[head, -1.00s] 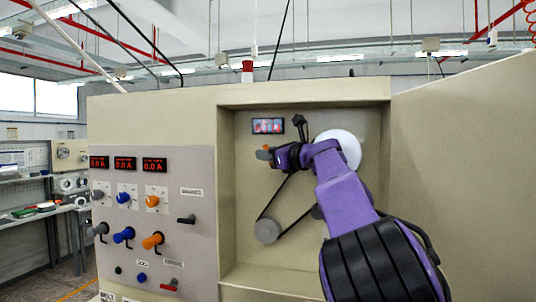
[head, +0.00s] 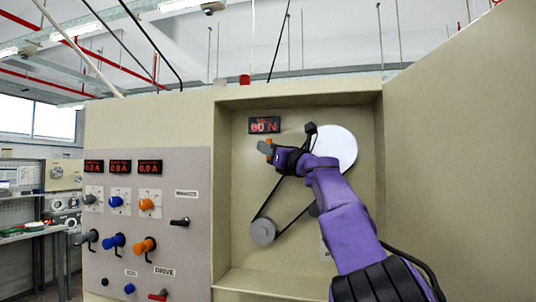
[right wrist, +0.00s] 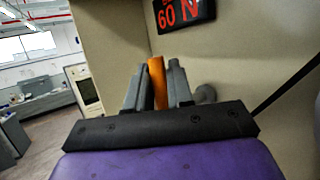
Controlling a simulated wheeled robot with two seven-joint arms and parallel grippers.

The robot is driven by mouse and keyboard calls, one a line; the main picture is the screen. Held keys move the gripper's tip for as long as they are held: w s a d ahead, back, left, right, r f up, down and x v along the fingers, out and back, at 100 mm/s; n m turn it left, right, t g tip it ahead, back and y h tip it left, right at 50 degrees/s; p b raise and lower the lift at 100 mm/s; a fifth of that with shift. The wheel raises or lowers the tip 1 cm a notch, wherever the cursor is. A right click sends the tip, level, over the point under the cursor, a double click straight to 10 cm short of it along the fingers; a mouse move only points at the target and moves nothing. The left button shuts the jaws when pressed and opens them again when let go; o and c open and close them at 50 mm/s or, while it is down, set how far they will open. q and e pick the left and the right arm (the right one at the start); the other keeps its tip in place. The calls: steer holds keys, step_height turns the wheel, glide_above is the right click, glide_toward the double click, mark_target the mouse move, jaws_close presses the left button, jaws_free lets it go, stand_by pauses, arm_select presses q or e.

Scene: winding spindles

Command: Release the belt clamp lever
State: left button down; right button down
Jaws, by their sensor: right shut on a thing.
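The belt clamp lever shows as an orange handle (right wrist: 158,84) in the right wrist view, upright between the grey fingers. In the head view only a bit of its orange (head: 269,142) shows at the fingertips. My right gripper (head: 264,148) is shut on it, inside the machine's recess below the small display. The gripper's fingers (right wrist: 157,92) stand on both sides of the handle in the right wrist view. The lever's base is hidden. A black belt (head: 296,228) runs from a white disc (head: 340,147) to a grey pulley (head: 262,232). My left gripper is not in view.
A display (head: 264,125) above the gripper reads 60 N. The recess walls close in the work area. A control panel (head: 150,265) with several knobs, levers and red readouts stands to the left. A plain cream panel (head: 460,160) stands on the right.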

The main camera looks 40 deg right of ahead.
steer(key=c, duration=1.1)
jaws_free()
steer(key=b+v, duration=0.7)
steer(key=v, duration=0.3)
steer(key=shift+s+f+b, duration=0.15)
steer(key=shift+s+b, duration=0.15)
steer(key=shift+b, duration=0.1)
